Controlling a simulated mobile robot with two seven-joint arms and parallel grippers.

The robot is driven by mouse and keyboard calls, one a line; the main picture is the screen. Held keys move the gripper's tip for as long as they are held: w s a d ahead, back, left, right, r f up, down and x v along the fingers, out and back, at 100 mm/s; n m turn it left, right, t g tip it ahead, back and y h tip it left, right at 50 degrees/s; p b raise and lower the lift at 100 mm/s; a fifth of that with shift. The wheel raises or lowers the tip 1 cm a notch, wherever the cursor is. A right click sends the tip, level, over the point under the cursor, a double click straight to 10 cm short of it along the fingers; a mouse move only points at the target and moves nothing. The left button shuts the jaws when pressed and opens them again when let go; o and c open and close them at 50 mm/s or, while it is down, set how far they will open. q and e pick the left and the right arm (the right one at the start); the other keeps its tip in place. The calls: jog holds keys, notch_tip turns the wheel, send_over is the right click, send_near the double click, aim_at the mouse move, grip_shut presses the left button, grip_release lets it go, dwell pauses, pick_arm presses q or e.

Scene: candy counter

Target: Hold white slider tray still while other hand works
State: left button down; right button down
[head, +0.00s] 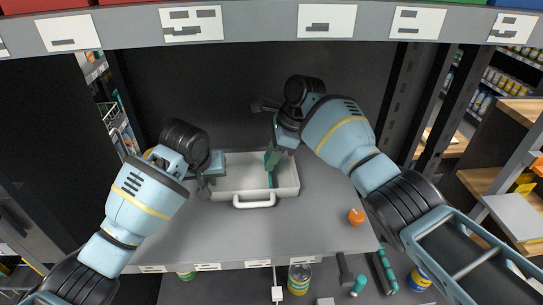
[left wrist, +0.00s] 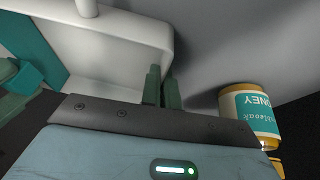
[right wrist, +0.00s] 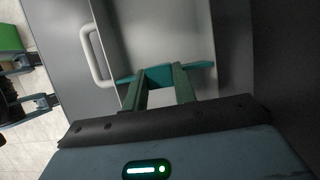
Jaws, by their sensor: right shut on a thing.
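The white tray (head: 231,190) lies on the grey shelf, with its handle toward the front. It also shows in the left wrist view (left wrist: 115,45) and the right wrist view (right wrist: 140,35). My left gripper (head: 206,187) is at the tray's left side. In the left wrist view its fingers (left wrist: 163,88) are close together at a corner of the tray wall; I cannot tell whether they pinch it. My right gripper (head: 274,160) reaches into the tray from behind. In the right wrist view its fingers (right wrist: 160,88) are shut on a teal divider (right wrist: 158,74) inside the tray.
A honey jar (left wrist: 250,115) stands near my left gripper. An orange item (head: 356,216) sits on the shelf at the right. Cans (head: 299,278) and teal items (head: 358,285) are below the shelf's front edge. The shelf in front of the tray is clear.

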jog(key=shift+a, duration=2.5)
pick_arm(q)
jog(key=shift+d, duration=0.1)
pick_arm(e)
jog(key=c, duration=1.1)
grip_release()
jog(key=shift+d, duration=0.1)
jog(key=shift+d+r, duration=0.2)
jog(key=shift+r, duration=0.25)
jog(key=v, duration=1.1)
